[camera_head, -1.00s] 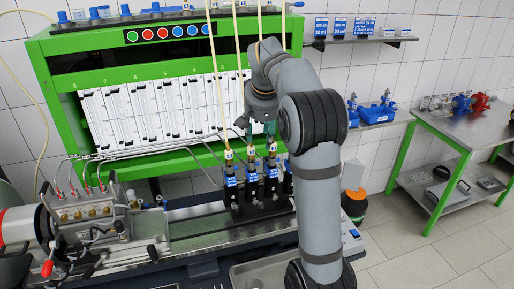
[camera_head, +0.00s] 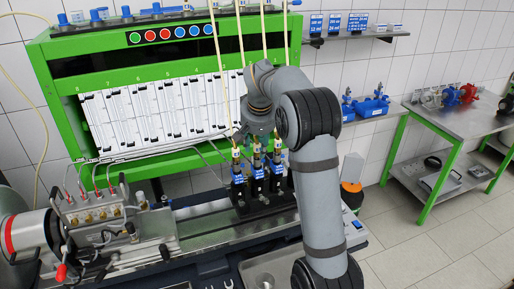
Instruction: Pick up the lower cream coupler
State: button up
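Three blue-labelled black injectors (camera_head: 238,177) stand upright in a row on the bench. Small cream couplers cap them: the left one (camera_head: 236,153), the middle one (camera_head: 256,149) and the right one (camera_head: 277,146). Cream hoses (camera_head: 223,85) run up from this area. I cannot tell which coupler is the lower one. My gripper (camera_head: 258,131) points down just above the couplers, nearest the middle and right ones in the picture. Its fingers are small and dark, partly merged with the hoses and couplers, so I cannot see their opening or any contact.
The green test stand (camera_head: 45,110) with white gauge panels rises behind. A metal manifold block (camera_head: 98,211) with thin pipes lies left on the bench rail. A blue pump (camera_head: 368,106) sits on a shelf at right. A side table (camera_head: 425,112) holds more pumps.

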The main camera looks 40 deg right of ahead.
aim_at(256, 138)
grip_shut()
jog(key=shift+r, duration=0.15)
dwell(0.4)
jog(key=shift+w+r, duration=0.1)
jog(key=shift+r, duration=0.5)
notch_tip(256, 138, up, 3)
jog(key=d+r+p, duration=0.5)
jog(key=d+r, duration=0.1)
jog(key=d, duration=0.5)
jog(key=shift+w+d+r, duration=0.15)
jog(key=shift+d+r, duration=0.1)
jog(key=shift+d, duration=0.1)
